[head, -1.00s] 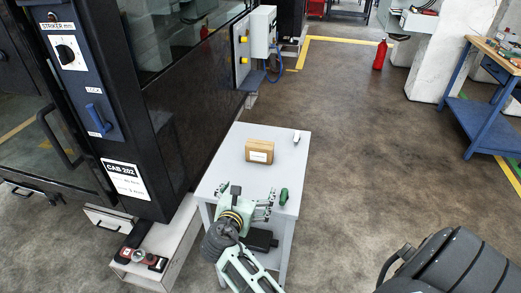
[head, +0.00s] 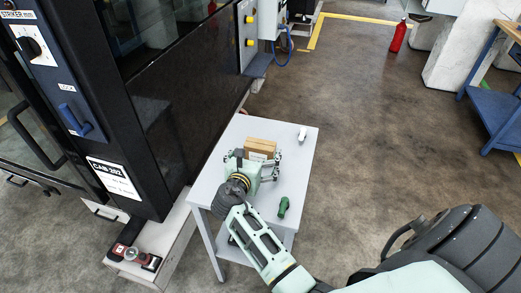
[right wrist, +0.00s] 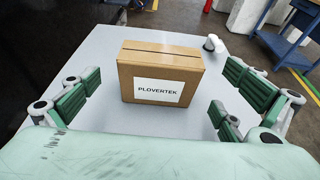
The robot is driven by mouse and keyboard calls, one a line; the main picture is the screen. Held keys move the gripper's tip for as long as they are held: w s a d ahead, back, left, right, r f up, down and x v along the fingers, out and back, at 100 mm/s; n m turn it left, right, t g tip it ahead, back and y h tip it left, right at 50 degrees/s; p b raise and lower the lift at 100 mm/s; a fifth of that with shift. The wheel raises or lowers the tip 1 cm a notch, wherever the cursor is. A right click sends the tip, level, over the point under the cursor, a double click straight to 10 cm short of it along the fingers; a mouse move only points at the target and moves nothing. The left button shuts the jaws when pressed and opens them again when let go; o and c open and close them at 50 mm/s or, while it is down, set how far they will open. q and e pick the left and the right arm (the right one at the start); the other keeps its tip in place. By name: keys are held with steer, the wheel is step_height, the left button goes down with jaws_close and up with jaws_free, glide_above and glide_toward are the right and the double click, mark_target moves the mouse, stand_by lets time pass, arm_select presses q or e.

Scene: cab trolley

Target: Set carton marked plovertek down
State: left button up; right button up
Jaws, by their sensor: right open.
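The brown carton (head: 262,146) sits upright on the grey trolley top (head: 233,137). In the right wrist view the carton (right wrist: 160,72) shows its white PLOVERTEK label facing me. My right gripper (head: 265,164) is open at the near side of the carton, and part of the carton is hidden behind it in the head view. In the right wrist view its fingers (right wrist: 157,100) stand wide to the left and right of the carton, with visible gaps on both sides. My left gripper is not in view.
A small white item (head: 302,133) stands near the trolley's far right corner. A green tool (head: 283,207) lies near its right edge. A black machine cabinet (head: 165,110) stands close on the left. Open floor lies to the right.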

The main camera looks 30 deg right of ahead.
mark_target(257, 151)
steer(key=x, duration=0.4)
steer(key=shift+d+r, duration=0.1)
steer(key=shift+r, duration=0.05)
steer(key=shift+w+d, duration=0.2)
steer(key=shift+w, duration=0.05)
steer(key=shift+c, duration=1.2)
steer(key=c, duration=1.5)
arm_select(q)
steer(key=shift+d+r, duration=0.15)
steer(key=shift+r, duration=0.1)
arm_select(e)
steer(key=shift+c, duration=1.4)
steer(key=shift+r, duration=0.15)
